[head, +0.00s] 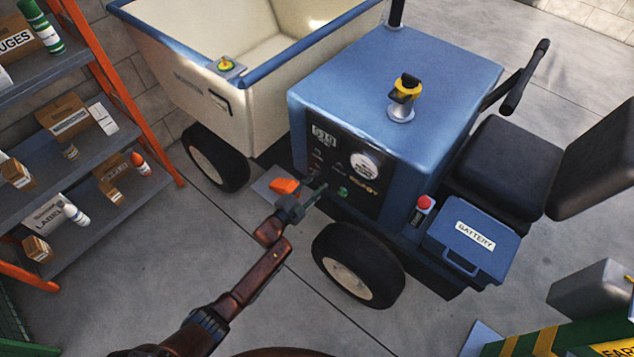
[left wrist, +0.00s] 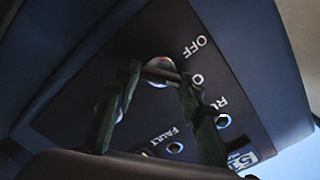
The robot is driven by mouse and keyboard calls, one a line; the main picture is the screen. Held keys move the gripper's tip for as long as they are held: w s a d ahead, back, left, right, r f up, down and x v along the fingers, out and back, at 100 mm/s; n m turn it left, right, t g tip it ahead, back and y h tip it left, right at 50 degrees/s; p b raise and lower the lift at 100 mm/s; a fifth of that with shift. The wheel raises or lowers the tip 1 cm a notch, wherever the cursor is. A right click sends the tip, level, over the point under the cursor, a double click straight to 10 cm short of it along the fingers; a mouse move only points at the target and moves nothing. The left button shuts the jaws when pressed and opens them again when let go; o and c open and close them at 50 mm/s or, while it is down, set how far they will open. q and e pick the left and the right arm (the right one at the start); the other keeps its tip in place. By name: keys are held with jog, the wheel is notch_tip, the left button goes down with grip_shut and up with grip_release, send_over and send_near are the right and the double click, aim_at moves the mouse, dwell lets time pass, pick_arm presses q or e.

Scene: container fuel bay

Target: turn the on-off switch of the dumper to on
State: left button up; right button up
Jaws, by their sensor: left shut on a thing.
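The dumper (head: 390,80) is a blue body with a cream skip in front. In the left wrist view the panel (left wrist: 215,75) shows the words OFF and FAULT and a partly covered RU. The on-off switch (left wrist: 160,68) is a small round knob there, between my left fingers; its exact setting cannot be told. My left gripper (head: 322,190) is at the panel's lower left, shut on the switch. My right gripper is not in view.
A front wheel (head: 357,265) stands below the panel. A battery box (head: 470,240) and red button (head: 424,203) are to the right. An orange-framed shelf (head: 120,85) with boxes stands at left.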

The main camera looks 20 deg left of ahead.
pick_arm(q)
jog(key=shift+f+m, duration=0.1)
jog(key=shift+m, duration=0.4)
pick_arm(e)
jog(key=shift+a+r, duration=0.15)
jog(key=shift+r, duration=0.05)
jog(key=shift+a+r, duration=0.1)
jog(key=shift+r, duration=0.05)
pick_arm(q)
jog(key=o, duration=1.2)
jog(key=shift+c, duration=0.2)
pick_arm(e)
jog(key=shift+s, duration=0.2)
pick_arm(q)
jog(key=v, duration=1.2)
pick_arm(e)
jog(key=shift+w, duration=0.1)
